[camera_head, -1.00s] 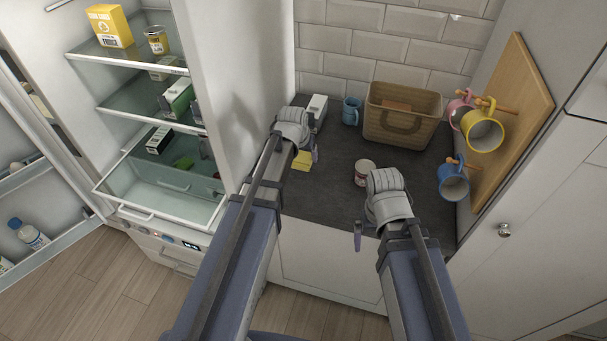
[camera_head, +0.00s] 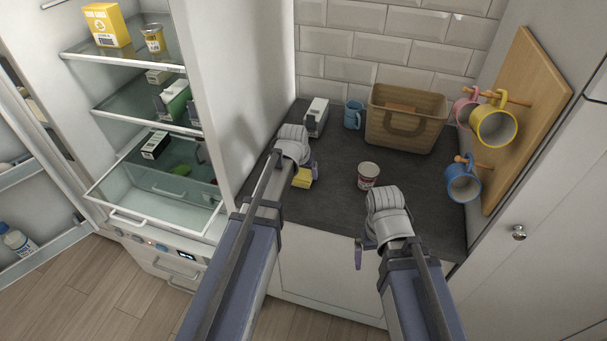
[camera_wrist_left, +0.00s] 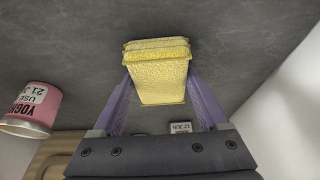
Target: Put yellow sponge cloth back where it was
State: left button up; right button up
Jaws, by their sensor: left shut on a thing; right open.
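The yellow sponge cloth (camera_head: 302,180) is a small block over the slate worktop (camera_head: 330,215), left of the pink-and-white yogurt pot (camera_head: 369,176). My left gripper (camera_head: 306,172) is shut on it. In the left wrist view the cloth (camera_wrist_left: 158,78) sits between the two purple fingers of my left gripper (camera_wrist_left: 165,95), its far end sticking out past the tips. I cannot tell whether its underside touches the worktop. My right gripper (camera_head: 364,248) is open and empty near the worktop's front edge, with its fingers partly hidden by its wrist.
A wicker basket (camera_head: 405,118), a blue mug (camera_head: 353,114) and a white carton (camera_head: 316,117) stand at the back. Mugs hang on a wooden board (camera_head: 525,110) at the right.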

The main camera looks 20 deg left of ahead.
pick_arm(q)
jog(key=shift+f, duration=0.1)
jog(key=shift+f, duration=0.15)
jog(key=o, duration=1.1)
jog(key=p+v, duration=1.1)
jog(key=v, duration=0.1)
jog(key=shift+r, duration=0.35)
